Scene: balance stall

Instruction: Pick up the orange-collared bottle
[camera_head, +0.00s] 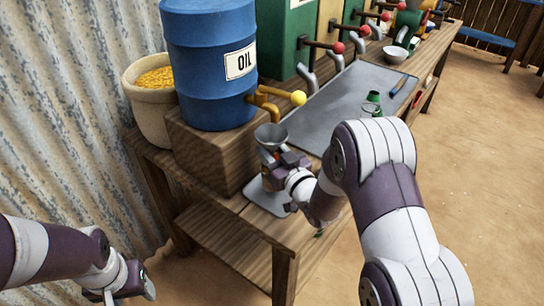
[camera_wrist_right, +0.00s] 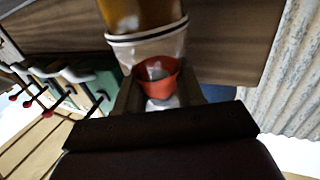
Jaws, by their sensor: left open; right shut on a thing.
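In the head view my right gripper (camera_head: 274,170) is at the bottle below the oil barrel's tap, with a grey funnel (camera_head: 270,133) just above it. The gripper hides most of the bottle there. In the right wrist view the orange collar (camera_wrist_right: 157,72) lies between the two fingers of my right gripper (camera_wrist_right: 158,95), which is shut on the bottle. The bottle's pale and amber body (camera_wrist_right: 145,38) extends to the top of that view. My left gripper (camera_head: 128,288) is open and empty at the lower left, away from the bench.
The blue oil barrel (camera_head: 212,65) stands on a wooden block (camera_head: 212,150) with a yellow-knobbed tap (camera_head: 275,98). A pot of yellow grain (camera_head: 150,90) stands beside it. A grey metal sheet (camera_head: 335,105) carries a small green item (camera_head: 373,97). Corrugated metal (camera_head: 75,110) bounds the left.

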